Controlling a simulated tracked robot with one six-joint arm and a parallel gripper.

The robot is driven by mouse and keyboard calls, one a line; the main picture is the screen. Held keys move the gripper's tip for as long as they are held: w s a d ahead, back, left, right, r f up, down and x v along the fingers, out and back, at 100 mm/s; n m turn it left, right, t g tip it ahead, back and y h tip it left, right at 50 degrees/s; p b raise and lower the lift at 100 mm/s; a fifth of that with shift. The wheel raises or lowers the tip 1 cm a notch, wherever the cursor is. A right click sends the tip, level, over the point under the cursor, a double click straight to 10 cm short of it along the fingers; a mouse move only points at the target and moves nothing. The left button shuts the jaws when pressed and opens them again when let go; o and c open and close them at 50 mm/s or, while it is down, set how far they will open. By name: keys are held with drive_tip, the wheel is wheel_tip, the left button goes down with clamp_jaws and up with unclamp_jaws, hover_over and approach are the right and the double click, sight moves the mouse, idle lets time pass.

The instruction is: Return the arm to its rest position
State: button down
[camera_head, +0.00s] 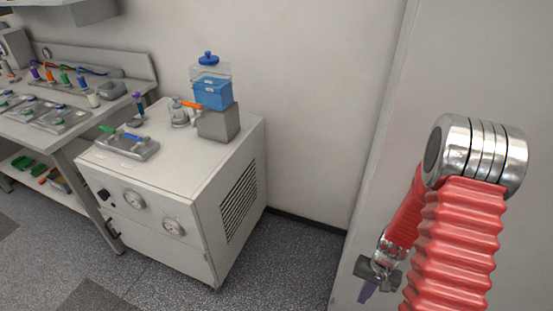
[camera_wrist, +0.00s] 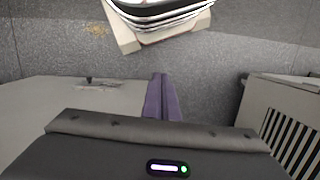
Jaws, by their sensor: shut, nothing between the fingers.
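My gripper (camera_head: 367,291) hangs low at the right of the head view, below the red ribbed sleeve of my arm, with its purple fingers pointing down. In the wrist view its two purple fingers (camera_wrist: 162,82) lie side by side, shut with nothing between them. The fingers hang in free space above the floor and touch nothing that I can see. My arm is bent, with its metal joint high at the right of the head view.
A white cabinet (camera_head: 182,180) with gauges and a side vent stands left of my gripper, carrying a blue container (camera_head: 212,92). A workbench (camera_head: 50,132) is at far left. A pale panel (camera_head: 385,150) stands behind my arm. Speckled floor (camera_head: 285,262) is clear between.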

drive_tip(key=s+a+r+n+t, duration=0.1)
drive_tip(key=a+r, duration=0.3)
drive_tip(key=r, duration=1)
drive_tip(key=s+a+r+n+t+h, duration=0.1)
drive_tip(key=s+a+r+n+t, duration=0.1)
drive_tip(key=r, duration=1.2)
drive_tip(key=s+a+r+n+t, duration=0.2)
drive_tip(key=s+a+r+t, duration=0.2)
drive_tip(key=r, duration=1)
drive_tip(key=shift+s+a+h, duration=0.3)
drive_tip(key=shift+s+a, duration=0.1)
drive_tip(key=shift+a, duration=0.4)
